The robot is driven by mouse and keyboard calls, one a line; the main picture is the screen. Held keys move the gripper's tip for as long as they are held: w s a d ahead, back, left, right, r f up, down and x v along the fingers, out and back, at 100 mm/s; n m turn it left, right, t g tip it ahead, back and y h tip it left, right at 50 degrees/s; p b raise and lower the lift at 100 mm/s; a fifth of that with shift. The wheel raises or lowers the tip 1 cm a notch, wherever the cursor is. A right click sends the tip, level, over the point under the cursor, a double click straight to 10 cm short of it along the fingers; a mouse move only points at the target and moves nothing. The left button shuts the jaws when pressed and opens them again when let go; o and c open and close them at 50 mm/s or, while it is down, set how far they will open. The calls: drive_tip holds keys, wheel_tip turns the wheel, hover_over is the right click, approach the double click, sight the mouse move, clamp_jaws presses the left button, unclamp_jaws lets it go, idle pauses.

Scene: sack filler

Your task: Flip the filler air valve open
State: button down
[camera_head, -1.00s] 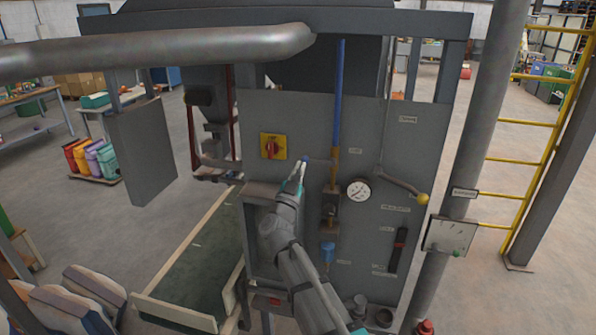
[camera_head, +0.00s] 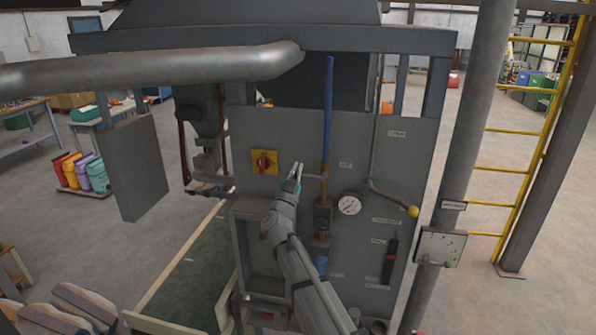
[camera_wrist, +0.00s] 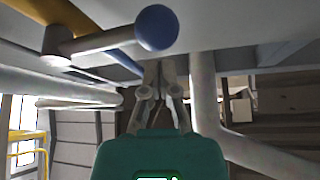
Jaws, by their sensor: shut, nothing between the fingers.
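The air valve is on the grey filler panel, where a blue pipe (camera_head: 328,100) meets a brass-coloured section (camera_head: 325,166). Its lever (camera_head: 314,177) sticks out sideways to the left, across the upright pipe. In the wrist view the grey lever (camera_wrist: 100,42) ends in a blue ball knob (camera_wrist: 157,27), close to the camera. My gripper (camera_head: 297,167) is shut and empty, just left of the lever's end. The gripper's fingers also show in the wrist view (camera_wrist: 162,72), below the knob in the picture. I cannot tell whether they touch the lever.
A yellow switch plate with a red knob (camera_head: 264,162) is left of my gripper. A pressure gauge (camera_head: 349,204) sits lower right of the valve. A bent handle with a yellow ball (camera_head: 413,211) is farther right. A thick grey pipe (camera_head: 160,68) crosses at upper left.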

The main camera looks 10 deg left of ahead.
drive_tip(key=shift+w+a+f+b, duration=0.1)
drive_tip(key=shift+f+b, duration=0.2)
drive_tip(key=shift+f, duration=0.15)
drive_tip(key=shift+w+a+f+b, duration=0.1)
drive_tip(key=shift+f+b, duration=0.15)
drive_tip(key=shift+f, duration=0.15)
drive_tip(key=shift+s+a+f+n, duration=0.1)
drive_tip(key=shift+s+a+n, duration=0.05)
drive_tip(key=shift+a+n, duration=0.15)
